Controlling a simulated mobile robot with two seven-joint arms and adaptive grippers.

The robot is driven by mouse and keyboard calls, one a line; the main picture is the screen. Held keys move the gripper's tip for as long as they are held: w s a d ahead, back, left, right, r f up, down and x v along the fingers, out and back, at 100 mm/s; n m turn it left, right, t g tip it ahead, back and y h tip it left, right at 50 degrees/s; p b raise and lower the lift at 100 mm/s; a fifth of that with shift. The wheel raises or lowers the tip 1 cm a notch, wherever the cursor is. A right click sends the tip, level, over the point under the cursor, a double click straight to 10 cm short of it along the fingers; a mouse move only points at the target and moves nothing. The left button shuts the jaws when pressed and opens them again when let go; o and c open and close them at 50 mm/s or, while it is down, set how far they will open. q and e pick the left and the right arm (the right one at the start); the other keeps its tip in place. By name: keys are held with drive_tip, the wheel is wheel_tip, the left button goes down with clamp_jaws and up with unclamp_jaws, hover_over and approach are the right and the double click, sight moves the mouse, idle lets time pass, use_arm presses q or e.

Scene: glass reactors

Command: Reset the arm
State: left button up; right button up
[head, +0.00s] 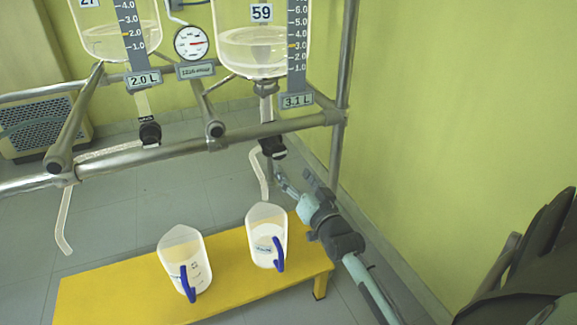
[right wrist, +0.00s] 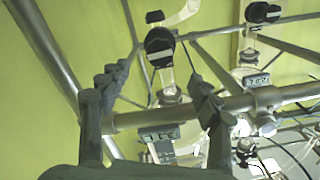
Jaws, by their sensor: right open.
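My right arm (head: 365,285) reaches in from the lower right in the head view. Its gripper (head: 291,178) is beside the steel frame, just below and right of the black valve (head: 272,147) under the right glass vessel (head: 262,50). In the right wrist view the two fingers (right wrist: 158,78) stand wide apart with nothing held between them. The black valve with its white stripe (right wrist: 160,47) shows beyond the gap, apart from the fingers as far as I can tell. My left gripper is not in view.
Steel rails (head: 200,142) cross in front of the vessels. A second vessel (head: 115,42) has its own black valve (head: 150,133). Two clear jugs with blue handles, left (head: 180,252) and right (head: 262,222), stand on a yellow bench (head: 105,300). A green wall (head: 455,110) bounds the right.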

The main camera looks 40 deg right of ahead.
drive_tip(key=shift+s, duration=0.35)
drive_tip(key=shift+a, duration=0.1)
drive_tip(key=s+a+f+n+g+y+p, duration=0.2)
drive_tip(key=s+a+f+n+g, duration=0.2)
drive_tip(key=s+a+f+g, duration=0.25)
drive_tip(key=s+a+f+n+g+y+p, duration=0.25)
drive_tip(key=s+a+f+g, duration=0.2)
drive_tip(key=s+f, duration=0.45)
use_arm(q)
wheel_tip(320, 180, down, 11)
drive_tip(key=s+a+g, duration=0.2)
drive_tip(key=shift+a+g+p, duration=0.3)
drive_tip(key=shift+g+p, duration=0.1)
drive_tip(key=shift+p, duration=0.05)
use_arm(e)
drive_tip(key=s+a+f+n+g+h, duration=0.1)
drive_tip(key=s+f+n+g, duration=0.1)
drive_tip(key=s, duration=0.6)
drive_tip(key=shift+a+f+n+g, duration=0.25)
drive_tip(key=shift+f+n+g, duration=0.1)
drive_tip(key=shift+f+g, duration=0.25)
drive_tip(key=shift+s+h, duration=0.1)
drive_tip(key=shift+h, duration=0.15)
